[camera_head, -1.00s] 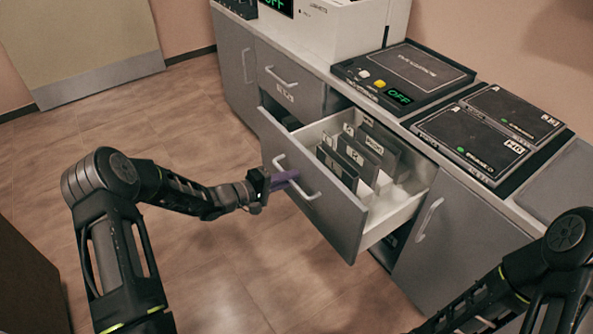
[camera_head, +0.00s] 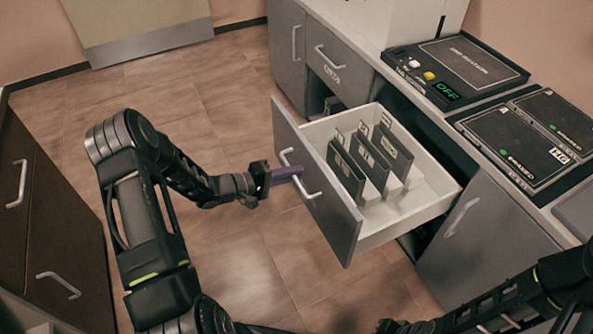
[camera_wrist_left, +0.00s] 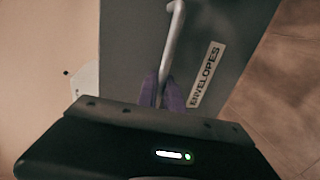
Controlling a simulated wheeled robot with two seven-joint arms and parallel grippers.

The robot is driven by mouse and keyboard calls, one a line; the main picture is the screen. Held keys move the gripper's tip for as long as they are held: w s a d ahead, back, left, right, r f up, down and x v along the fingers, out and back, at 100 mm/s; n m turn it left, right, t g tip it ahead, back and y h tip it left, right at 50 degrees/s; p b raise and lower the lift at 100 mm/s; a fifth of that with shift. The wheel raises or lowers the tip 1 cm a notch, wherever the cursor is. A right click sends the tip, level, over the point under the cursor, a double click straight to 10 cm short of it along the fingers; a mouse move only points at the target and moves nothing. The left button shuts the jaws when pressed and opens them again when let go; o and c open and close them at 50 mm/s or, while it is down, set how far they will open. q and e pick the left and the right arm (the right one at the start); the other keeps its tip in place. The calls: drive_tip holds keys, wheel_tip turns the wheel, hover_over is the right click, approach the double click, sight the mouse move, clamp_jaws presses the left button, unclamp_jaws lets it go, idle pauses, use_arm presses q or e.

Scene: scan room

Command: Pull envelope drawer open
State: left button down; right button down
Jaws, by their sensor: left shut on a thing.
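The envelope drawer (camera_head: 318,196) stands pulled far out of the grey cabinet, with its front panel facing my left arm. Several dark dividers (camera_head: 370,163) stand inside it. My left gripper (camera_head: 290,174) has purple fingers and is shut on the drawer's bar handle (camera_head: 311,192). In the left wrist view the fingers (camera_wrist_left: 161,93) close around the handle (camera_wrist_left: 172,42), beside a white label (camera_wrist_left: 207,75) reading ENVELOPES. Part of my right arm shows at the lower right of the head view; I cannot tell whether its jaws are open.
A closed drawer (camera_head: 337,70) is at the left of the open one, and a cabinet door (camera_head: 480,225) at its right. Black devices (camera_head: 457,70) sit on the counter. A dark brown cabinet (camera_head: 40,215) stands at the left. The tiled floor between is free.

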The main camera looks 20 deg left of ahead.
use_arm(q)
drive_tip(key=c, duration=1.5)
unclamp_jaws()
drive_tip(key=v, duration=0.7)
drive_tip(key=shift+s+a, duration=0.2)
drive_tip(key=shift+s, duration=0.15)
